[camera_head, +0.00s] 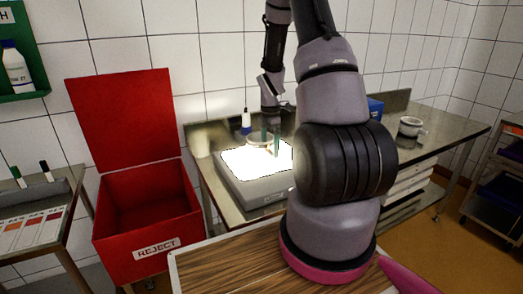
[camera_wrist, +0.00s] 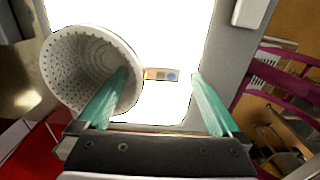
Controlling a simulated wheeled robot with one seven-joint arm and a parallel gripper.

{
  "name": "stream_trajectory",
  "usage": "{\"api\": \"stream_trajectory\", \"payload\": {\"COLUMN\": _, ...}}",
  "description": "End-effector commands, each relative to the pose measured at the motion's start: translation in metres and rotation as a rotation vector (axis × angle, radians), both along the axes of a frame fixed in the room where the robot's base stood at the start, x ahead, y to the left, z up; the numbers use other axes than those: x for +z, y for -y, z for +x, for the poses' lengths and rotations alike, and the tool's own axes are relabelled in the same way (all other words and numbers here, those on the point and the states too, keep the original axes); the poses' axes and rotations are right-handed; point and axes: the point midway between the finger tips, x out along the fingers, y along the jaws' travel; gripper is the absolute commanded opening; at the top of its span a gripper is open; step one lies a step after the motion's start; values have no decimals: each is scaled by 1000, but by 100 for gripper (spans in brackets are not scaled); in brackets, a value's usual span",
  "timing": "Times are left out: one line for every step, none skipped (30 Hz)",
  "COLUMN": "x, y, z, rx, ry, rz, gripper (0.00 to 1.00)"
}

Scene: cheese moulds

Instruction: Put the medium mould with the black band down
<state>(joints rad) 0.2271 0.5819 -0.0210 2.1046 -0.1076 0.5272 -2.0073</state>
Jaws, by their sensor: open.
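A white perforated mould (camera_wrist: 68,62) stands at the left of the bright light panel in the wrist view, its opening towards the camera. In the head view a pale mould (camera_head: 258,141) shows by my fingers at the panel's back. I cannot make out a black band on it. My gripper (camera_wrist: 160,75) is open, with two green fingers apart. The left finger crosses the mould's opening and the right finger is clear of it; I cannot tell whether the left finger is inside or above. My gripper (camera_head: 270,147) is over the light box (camera_head: 256,198) in the head view.
A small coloured label (camera_wrist: 161,74) lies on the panel. A red reject bin (camera_head: 150,215) with raised lid stands left. A white bottle (camera_head: 246,122) stands behind the panel. My arm hides the bench's middle.

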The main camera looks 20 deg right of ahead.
Motion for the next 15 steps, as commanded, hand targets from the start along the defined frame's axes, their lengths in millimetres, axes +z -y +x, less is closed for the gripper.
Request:
{"api": "stream_trajectory", "payload": {"x": -9, "y": -1, "z": -1, "rx": 1, "ry": -5, "rz": 0, "gripper": 100}}
{"api": "stream_trajectory", "payload": {"x": -14, "y": -1, "z": -1, "rx": 1, "ry": -4, "rz": 0, "gripper": 100}}
{"api": "stream_trajectory", "payload": {"x": -19, "y": -1, "z": 0, "rx": 1, "ry": -3, "rz": 1, "gripper": 100}}
{"api": "stream_trajectory", "payload": {"x": -22, "y": -1, "z": 0, "rx": 1, "ry": -3, "rz": 1, "gripper": 100}}
{"api": "stream_trajectory", "payload": {"x": -25, "y": -1, "z": 0, "rx": 2, "ry": -3, "rz": 0, "gripper": 100}}
{"api": "stream_trajectory", "payload": {"x": -27, "y": -1, "z": 0, "rx": 2, "ry": -1, "rz": 0, "gripper": 100}}
{"api": "stream_trajectory", "payload": {"x": -28, "y": -1, "z": 0, "rx": 1, "ry": -1, "rz": 0, "gripper": 100}}
{"api": "stream_trajectory", "payload": {"x": -29, "y": -1, "z": 0, "rx": 0, "ry": 0, "rz": 0, "gripper": 100}}
{"api": "stream_trajectory", "payload": {"x": -30, "y": -1, "z": 0, "rx": 0, "ry": 0, "rz": 0, "gripper": 100}}
{"api": "stream_trajectory", "payload": {"x": -30, "y": 0, "z": 0, "rx": 0, "ry": 0, "rz": 0, "gripper": 100}}
{"api": "stream_trajectory", "payload": {"x": -29, "y": 0, "z": 0, "rx": 0, "ry": 0, "rz": 0, "gripper": 100}}
{"api": "stream_trajectory", "payload": {"x": -29, "y": 0, "z": 0, "rx": 0, "ry": 0, "rz": 0, "gripper": 100}}
{"api": "stream_trajectory", "payload": {"x": -29, "y": 0, "z": 0, "rx": 0, "ry": 0, "rz": 0, "gripper": 100}}
{"api": "stream_trajectory", "payload": {"x": -29, "y": 0, "z": 0, "rx": 0, "ry": 0, "rz": 0, "gripper": 100}}
{"api": "stream_trajectory", "payload": {"x": -29, "y": 0, "z": 0, "rx": 0, "ry": 0, "rz": 0, "gripper": 85}}
